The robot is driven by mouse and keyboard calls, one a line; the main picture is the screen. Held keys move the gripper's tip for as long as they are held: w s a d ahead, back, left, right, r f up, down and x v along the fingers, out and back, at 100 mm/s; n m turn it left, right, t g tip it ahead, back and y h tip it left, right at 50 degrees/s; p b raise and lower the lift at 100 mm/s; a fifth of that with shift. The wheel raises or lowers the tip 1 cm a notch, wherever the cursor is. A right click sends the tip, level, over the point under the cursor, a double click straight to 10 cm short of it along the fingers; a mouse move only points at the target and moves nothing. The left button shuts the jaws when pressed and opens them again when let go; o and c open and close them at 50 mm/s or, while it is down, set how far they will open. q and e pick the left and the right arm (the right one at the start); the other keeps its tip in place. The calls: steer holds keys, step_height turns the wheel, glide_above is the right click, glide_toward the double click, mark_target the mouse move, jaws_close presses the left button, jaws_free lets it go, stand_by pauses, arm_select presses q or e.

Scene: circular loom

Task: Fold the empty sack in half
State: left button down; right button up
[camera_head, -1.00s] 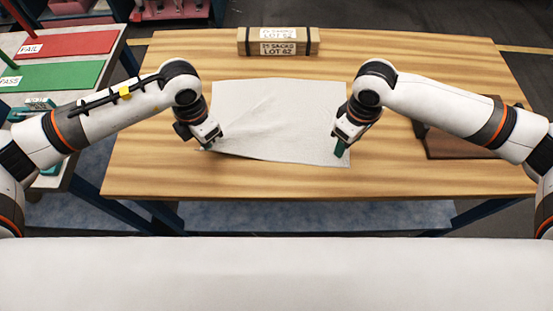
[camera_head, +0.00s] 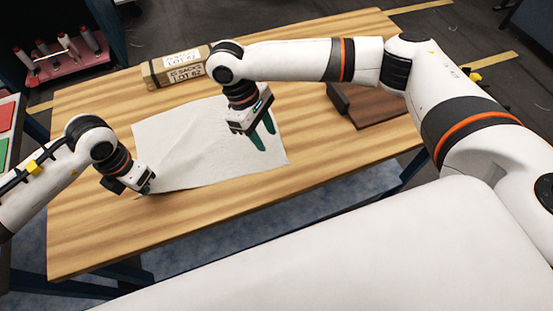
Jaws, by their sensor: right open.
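The white sack (camera_head: 185,150) lies spread out on the wooden table, slightly wrinkled near its left edge. My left gripper (camera_head: 144,190) is down at the sack's near left corner. Its fingers are mostly hidden, so I cannot see whether they hold the corner. My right gripper (camera_head: 264,134) is open, with its two green fingers apart and pointing down in front of the sack's right part. Nothing shows between them. The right hand covers part of the sack's far right area.
A bundle labelled sacks, lot 62 (camera_head: 178,72) stands at the table's back. A brown board or tray (camera_head: 365,108) lies right of the sack. The table's front strip (camera_head: 240,212) is bare. Red and green panels show at the left edge.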

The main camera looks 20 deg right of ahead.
mark_target(278, 162)
steer(key=x, duration=0.7)
steer(key=shift+f, duration=0.25)
steer(key=shift+c, duration=0.3)
steer(key=shift+s, duration=0.1)
jaws_close()
steer(key=shift+r, duration=2.55)
